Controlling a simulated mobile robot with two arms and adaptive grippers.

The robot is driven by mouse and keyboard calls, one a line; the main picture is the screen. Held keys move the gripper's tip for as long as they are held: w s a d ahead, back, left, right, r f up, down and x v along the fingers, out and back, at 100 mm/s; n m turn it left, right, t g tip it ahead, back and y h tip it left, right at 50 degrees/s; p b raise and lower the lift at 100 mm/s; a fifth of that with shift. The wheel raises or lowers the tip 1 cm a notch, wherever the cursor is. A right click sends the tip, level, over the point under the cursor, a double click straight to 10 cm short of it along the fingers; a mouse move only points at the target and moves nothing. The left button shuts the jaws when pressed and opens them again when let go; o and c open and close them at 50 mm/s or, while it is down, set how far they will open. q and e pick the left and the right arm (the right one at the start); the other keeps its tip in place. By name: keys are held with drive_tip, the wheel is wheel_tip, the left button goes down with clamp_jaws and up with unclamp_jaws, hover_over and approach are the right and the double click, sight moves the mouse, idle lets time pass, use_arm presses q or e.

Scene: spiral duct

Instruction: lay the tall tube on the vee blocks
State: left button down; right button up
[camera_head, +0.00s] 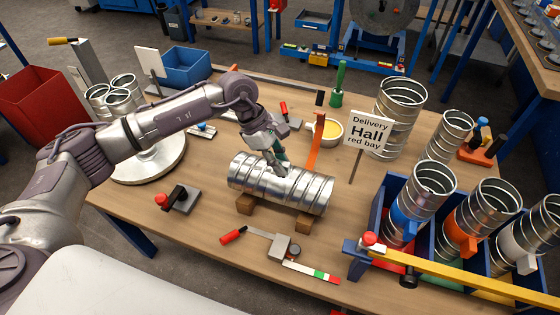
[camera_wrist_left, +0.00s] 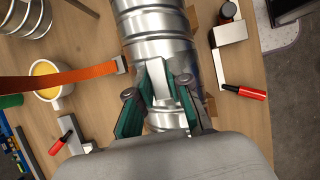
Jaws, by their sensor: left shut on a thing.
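The tall tube (camera_head: 280,188) is a ribbed, shiny metal spiral duct. It lies on its side on the brown wooden vee blocks (camera_head: 245,204), near the middle of the table. In the left wrist view the tube (camera_wrist_left: 158,40) runs up the picture, and a vee block edge (camera_wrist_left: 210,108) shows at its right. My left gripper (camera_head: 278,170) is on the upper side of the tube. In the left wrist view its green-padded fingers (camera_wrist_left: 158,92) are shut on a pale tab on the tube. Full seating in the vees is partly hidden. My right gripper is not in view.
A blue divided rack (camera_head: 365,222) with several ducts is at the right. A red-handled tool (camera_head: 270,243) lies in front. An orange strap (camera_head: 316,145) and yellow-filled cup (camera_head: 331,130) are behind.

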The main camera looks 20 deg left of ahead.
use_arm(q)
drive_tip(key=shift+f+b, duration=0.6)
drive_tip(key=shift+f, duration=0.05)
drive_tip(key=c, duration=1)
unclamp_jaws()
drive_tip(key=v, duration=1.2)
